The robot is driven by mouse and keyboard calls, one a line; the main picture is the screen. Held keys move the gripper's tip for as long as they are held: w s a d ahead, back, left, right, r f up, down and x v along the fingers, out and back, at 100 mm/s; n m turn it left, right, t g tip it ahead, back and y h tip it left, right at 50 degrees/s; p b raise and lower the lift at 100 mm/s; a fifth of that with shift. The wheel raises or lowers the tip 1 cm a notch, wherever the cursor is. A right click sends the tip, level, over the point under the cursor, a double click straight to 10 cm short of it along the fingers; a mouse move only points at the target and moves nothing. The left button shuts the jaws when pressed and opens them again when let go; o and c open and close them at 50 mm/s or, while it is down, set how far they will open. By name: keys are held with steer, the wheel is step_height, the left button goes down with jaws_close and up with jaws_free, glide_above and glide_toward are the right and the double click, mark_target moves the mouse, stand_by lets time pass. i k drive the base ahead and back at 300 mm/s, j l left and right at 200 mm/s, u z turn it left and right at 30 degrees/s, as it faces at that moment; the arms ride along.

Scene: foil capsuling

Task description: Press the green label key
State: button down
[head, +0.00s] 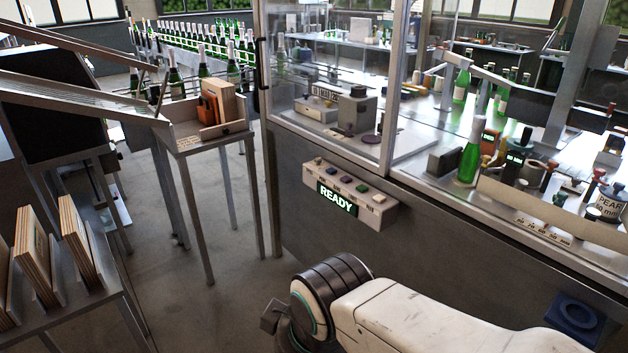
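A pale control box (372,212) is mounted on the dark front panel of the glazed cabinet, with a row of several small coloured keys along its sloped top. A lit display (337,198) on its face reads READY in green.
The glazed cabinet's metal post (265,150) stands left of the box. A green bottle (469,158) stands on the bench at right. A small table (195,140) holds a wooden box at left, and boards stand on a rack (75,285) lower left. Floor between is clear.

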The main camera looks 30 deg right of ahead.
mark_target(362, 187)
steer(key=z, duration=1.25)
